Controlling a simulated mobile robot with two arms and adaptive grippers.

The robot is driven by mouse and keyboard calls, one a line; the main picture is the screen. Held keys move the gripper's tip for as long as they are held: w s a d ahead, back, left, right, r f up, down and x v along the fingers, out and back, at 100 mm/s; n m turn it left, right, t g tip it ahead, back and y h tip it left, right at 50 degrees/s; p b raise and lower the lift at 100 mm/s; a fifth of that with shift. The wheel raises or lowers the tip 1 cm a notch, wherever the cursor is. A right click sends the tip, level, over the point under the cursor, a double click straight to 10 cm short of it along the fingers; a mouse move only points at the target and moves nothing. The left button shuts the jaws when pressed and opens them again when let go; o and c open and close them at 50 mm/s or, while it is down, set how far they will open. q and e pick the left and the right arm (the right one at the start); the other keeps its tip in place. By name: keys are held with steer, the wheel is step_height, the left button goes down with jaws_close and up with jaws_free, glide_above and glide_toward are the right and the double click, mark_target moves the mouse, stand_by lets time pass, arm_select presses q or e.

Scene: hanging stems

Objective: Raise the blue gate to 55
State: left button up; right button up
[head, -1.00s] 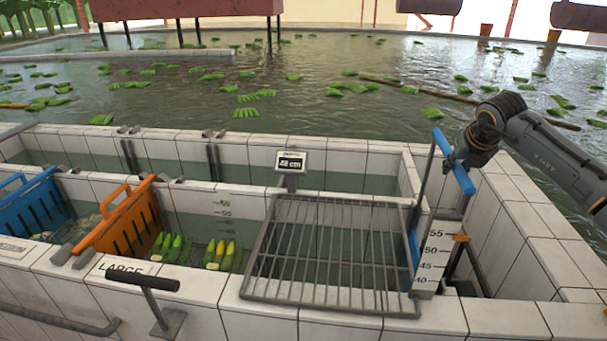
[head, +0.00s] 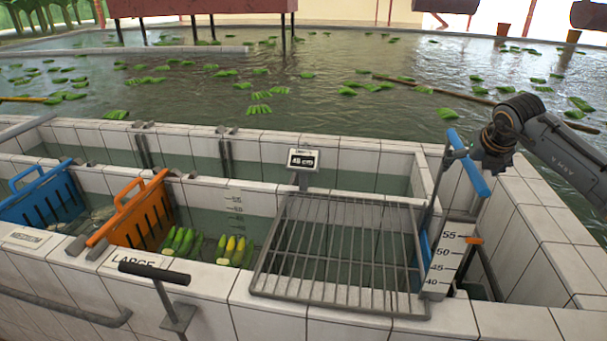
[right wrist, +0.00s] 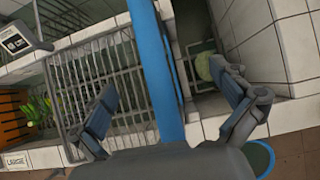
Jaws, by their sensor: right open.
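The blue gate's handle bar (head: 468,163) slants at the top of its post at the right end of the tank. It also crosses the right wrist view (right wrist: 155,70). Part of the blue gate panel (head: 424,250) shows low behind the white scale. The scale (head: 447,258) carries marks from 40 to 55. An orange pointer (head: 474,240) stands beside its upper part, near the 55 mark. My right gripper (head: 487,152) is just right of the bar. In the right wrist view its open fingers (right wrist: 163,80) lie either side of the bar, without visible grip. My left gripper is out of view.
A metal grate (head: 340,255) covers the tank left of the gate. A small display (head: 303,160) stands behind it; its digits are hard to read. Tiled walls border the gate.

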steer(key=shift+p+v, duration=1.15)
steer(key=shift+v, duration=4.4)
steer(key=shift+f, duration=0.1)
